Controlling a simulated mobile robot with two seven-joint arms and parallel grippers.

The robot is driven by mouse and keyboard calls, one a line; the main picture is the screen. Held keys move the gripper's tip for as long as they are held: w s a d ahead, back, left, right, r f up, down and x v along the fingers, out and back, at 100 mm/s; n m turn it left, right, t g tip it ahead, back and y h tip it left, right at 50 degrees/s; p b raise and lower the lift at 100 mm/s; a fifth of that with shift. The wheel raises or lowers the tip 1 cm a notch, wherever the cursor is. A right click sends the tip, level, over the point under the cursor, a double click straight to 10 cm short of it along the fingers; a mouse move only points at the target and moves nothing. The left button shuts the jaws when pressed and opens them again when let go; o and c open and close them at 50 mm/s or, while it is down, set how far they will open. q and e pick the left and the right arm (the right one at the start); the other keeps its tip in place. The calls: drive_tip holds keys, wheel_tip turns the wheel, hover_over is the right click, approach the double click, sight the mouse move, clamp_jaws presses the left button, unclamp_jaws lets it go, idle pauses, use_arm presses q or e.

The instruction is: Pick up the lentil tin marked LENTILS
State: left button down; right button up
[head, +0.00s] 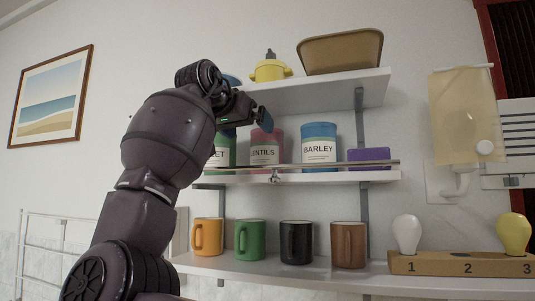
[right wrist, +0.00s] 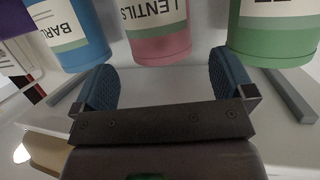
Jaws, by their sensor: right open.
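The pink lentil tin (head: 266,157) stands upright on the middle shelf. Its label reads "ENTILS" in the head view, with its top left partly covered by my right gripper (head: 258,116). The tin also shows upside down in the right wrist view (right wrist: 158,46), labelled LENTILS. There my right gripper (right wrist: 165,82) is open and empty, its two blue fingers apart. The tin lies beyond the fingertips, roughly in line with the gap between them. My left gripper is in neither view.
A green tin (head: 226,150) and a blue BARLEY tin (head: 319,135) flank the lentil tin. A thin rail (head: 345,164) runs along the shelf front. A purple box (head: 369,155) stands at right. An upper shelf (head: 330,91) overhangs; several mugs stand below.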

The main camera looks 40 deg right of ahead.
sight(258, 133)
drive_tip(key=p+x, duration=0.1)
drive_tip(key=x, duration=0.6)
drive_tip(key=shift+d+r+p, duration=0.2)
drive_tip(key=shift+d+p, duration=0.05)
drive_tip(key=shift+p, duration=0.1)
drive_tip(key=shift+a, duration=0.1)
drive_tip(key=shift+c, duration=0.5)
drive_tip(key=c, duration=0.7)
drive_tip(key=shift+c, duration=0.4)
drive_tip(key=shift+r, duration=0.15)
